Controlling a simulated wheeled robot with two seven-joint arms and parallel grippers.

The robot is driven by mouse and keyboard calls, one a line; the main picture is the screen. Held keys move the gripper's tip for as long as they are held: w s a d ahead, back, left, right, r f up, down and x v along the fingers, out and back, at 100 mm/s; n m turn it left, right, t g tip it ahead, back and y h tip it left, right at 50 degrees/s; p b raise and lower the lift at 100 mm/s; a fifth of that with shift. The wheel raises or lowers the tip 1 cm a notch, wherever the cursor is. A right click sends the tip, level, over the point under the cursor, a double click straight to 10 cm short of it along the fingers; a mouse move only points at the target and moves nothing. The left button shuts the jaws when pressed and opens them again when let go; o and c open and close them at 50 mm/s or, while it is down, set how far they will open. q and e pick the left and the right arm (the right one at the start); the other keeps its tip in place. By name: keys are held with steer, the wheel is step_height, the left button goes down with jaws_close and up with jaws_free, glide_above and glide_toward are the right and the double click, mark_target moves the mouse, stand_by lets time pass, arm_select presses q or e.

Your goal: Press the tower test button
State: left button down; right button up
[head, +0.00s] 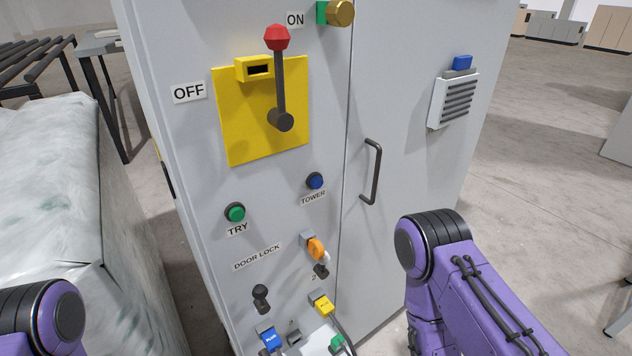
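The tower test button is a blue round button (316,181) with a dark collar on the grey cabinet front (285,215), just above a label reading TOWER (313,198). Nothing touches it or covers it. My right arm's purple links stand at the lower right, apart from the button, and its gripper is not in the picture. Only a purple and black joint of my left arm shows at the lower left corner, and its gripper is also out of the picture.
A green TRY button (235,212) sits left of the blue one. A red-knobbed lever (278,80) on a yellow plate (230,130) stands out above. A door handle (373,172) is to the right. An orange knob (316,248) and several plugs lie below.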

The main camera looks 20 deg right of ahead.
steer(key=shift+c, duration=0.3)
jaws_close()
